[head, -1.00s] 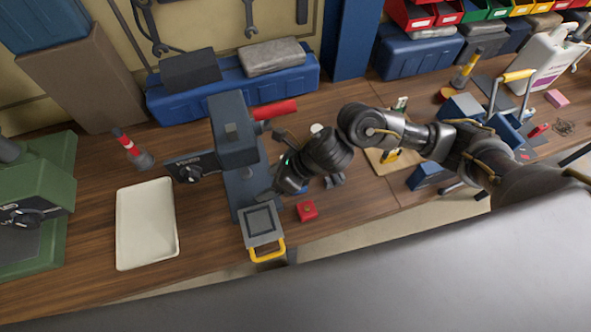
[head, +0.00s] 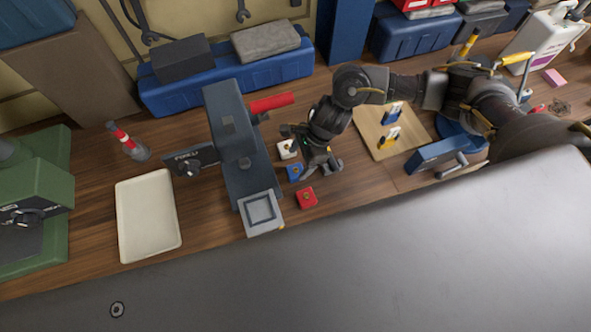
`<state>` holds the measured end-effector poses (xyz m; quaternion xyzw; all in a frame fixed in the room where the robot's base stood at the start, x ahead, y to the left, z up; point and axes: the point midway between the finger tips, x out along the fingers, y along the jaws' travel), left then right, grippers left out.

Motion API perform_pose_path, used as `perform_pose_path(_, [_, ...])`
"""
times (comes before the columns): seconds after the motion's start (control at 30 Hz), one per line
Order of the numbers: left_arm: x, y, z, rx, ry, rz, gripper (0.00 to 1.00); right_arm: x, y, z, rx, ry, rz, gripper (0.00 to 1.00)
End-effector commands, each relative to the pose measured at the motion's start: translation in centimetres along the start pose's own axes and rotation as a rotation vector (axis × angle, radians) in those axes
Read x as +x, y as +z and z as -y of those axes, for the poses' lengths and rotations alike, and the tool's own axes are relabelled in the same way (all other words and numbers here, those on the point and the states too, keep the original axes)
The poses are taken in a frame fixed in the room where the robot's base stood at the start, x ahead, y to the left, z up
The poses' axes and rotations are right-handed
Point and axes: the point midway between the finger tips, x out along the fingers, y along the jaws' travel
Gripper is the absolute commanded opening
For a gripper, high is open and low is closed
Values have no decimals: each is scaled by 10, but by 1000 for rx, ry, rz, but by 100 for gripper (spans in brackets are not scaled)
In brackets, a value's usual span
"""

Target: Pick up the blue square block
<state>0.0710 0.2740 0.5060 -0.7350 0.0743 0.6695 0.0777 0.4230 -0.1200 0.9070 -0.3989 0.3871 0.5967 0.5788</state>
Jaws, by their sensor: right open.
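The blue square block (head: 294,172) lies on the wooden bench between a white block (head: 287,149) and a red block (head: 306,197). My right gripper (head: 322,168) is open and points down just to the right of the blue block. Its fingers look empty, and the blue block is only partly clear of it in the picture. Whether a finger touches the block I cannot tell. My left gripper is not in view.
A dark press-like machine (head: 238,140) with a red handle stands close left of the blocks. A white tray (head: 147,215) lies further left.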

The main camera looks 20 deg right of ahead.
Motion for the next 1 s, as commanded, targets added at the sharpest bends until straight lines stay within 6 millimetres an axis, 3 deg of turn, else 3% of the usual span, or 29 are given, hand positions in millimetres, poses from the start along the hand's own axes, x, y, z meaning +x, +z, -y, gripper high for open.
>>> perform_pose_path(0.17, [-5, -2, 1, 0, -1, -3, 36, 4, 0, -1, 3, 3, -1, 71])
perform_pose_path(0.37, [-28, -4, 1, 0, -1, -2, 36, 29, -5, -6, 4, 4, -3, 71])
perform_pose_path(0.53, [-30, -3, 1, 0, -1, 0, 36, 50, -6, -5, 1, 3, -1, 71])
perform_pose_path(0.8, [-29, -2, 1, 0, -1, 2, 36, 54, -6, -4, -1, 1, 0, 71])
perform_pose_path(1.0, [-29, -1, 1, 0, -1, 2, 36, 53, -6, -4, 0, 1, 0, 45])
